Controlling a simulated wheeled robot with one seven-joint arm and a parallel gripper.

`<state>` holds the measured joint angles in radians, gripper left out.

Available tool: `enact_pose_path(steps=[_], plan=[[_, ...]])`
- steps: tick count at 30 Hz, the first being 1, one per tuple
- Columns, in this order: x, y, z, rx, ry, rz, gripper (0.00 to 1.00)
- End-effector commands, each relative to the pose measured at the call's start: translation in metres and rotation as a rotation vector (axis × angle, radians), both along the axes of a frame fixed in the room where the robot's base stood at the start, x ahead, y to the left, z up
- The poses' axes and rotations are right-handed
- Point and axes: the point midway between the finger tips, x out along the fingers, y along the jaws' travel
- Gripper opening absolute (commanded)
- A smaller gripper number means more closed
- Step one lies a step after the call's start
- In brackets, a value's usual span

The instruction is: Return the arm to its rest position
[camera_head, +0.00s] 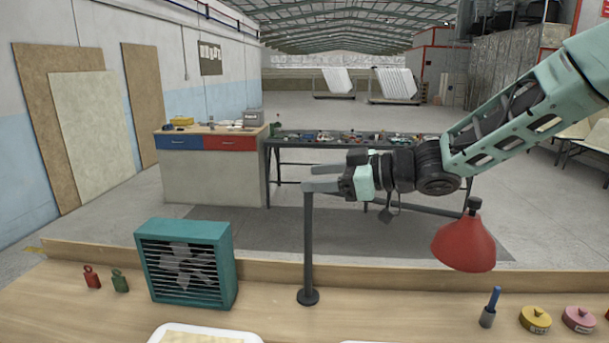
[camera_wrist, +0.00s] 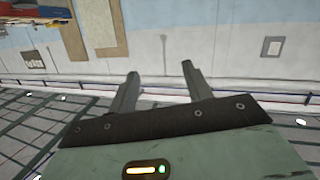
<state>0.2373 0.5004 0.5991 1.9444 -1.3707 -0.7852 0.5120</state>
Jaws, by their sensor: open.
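My gripper (camera_head: 308,178) is at mid-height in the head view, pointing left with its fingers level. Its two fingers are apart with nothing between them. My arm comes in from the upper right and is stretched out above the bench. The lower finger overlaps the top of an upright dark post (camera_head: 308,240) in the picture. I cannot tell whether they touch.
On the wooden bench (camera_head: 400,310) stand a teal fan box (camera_head: 186,262), red (camera_head: 91,278) and green (camera_head: 119,281) weights, and yellow (camera_head: 535,319) and pink (camera_head: 579,319) discs.

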Motion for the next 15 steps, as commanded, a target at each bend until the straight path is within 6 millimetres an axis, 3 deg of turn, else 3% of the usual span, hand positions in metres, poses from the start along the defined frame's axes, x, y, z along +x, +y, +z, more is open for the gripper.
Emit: enact_pose_path(steps=[1,3,8,11,15], plan=[[-0.01,0.01,-0.018,-0.064,0.022,-0.07,0.5],[-0.021,0.012,-0.04,-0.162,0.069,-0.186,0.5],[-0.073,-0.008,-0.096,-0.415,0.22,-0.408,0.5],[-0.125,-0.032,-0.131,-0.581,0.351,-0.508,0.5],[-0.209,-0.068,-0.17,-0.784,0.558,-0.579,0.5]])
